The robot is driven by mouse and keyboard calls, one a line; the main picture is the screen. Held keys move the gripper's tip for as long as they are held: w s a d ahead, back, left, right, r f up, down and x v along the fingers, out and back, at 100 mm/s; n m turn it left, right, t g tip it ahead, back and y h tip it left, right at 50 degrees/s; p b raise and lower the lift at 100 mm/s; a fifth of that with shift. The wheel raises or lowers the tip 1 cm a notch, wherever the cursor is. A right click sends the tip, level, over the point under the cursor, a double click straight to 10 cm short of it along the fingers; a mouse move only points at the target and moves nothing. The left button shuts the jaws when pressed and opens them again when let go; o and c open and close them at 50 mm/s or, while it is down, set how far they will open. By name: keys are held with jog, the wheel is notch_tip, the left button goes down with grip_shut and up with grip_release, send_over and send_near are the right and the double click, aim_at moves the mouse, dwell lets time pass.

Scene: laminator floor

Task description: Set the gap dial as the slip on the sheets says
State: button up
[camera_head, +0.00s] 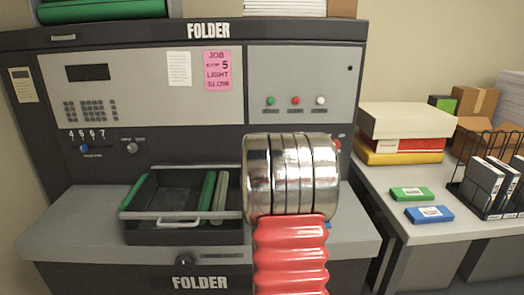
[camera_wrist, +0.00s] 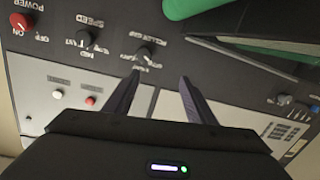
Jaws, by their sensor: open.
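A pink slip (camera_head: 217,70) on the folder's upper panel reads "JOB", a 5, "LIGHT" and what looks like "SLOW". In the wrist view, seen upside down, a dark dial (camera_wrist: 145,58) has a blurred label that may read "ROLLER GAP"; its setting is unclear. Beside it are a speed dial (camera_wrist: 86,38) and a red power knob (camera_wrist: 20,22). My gripper (camera_wrist: 160,76) is open and empty, its fingertips close to the possible gap dial in the picture; contact cannot be told. The gripper is hidden in the head view.
A blue knob (camera_head: 84,148) under several numbers and a grey knob (camera_head: 132,147) sit at the folder's left. A black tray (camera_head: 140,232) holds green and pale rolls. My red arm blocks the centre. Boxes (camera_head: 403,121) and a black rack (camera_head: 462,192) stand on the right table.

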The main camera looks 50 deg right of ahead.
jog(key=d, duration=0.1)
jog(key=s+d, duration=0.1)
jog(key=d+f+h, duration=0.1)
jog(key=shift+s+d, duration=0.2)
jog(key=shift+s, duration=0.2)
jog(key=shift+w+d, duration=0.1)
jog(key=x, duration=1.3)
jog(key=shift+w+d, duration=0.2)
jog(key=shift+c, duration=0.5)
jog(key=c, duration=0.9)
jog(key=shift+d, duration=0.3)
jog(key=shift+c, duration=0.2)
jog(key=shift+a+m, duration=0.3)
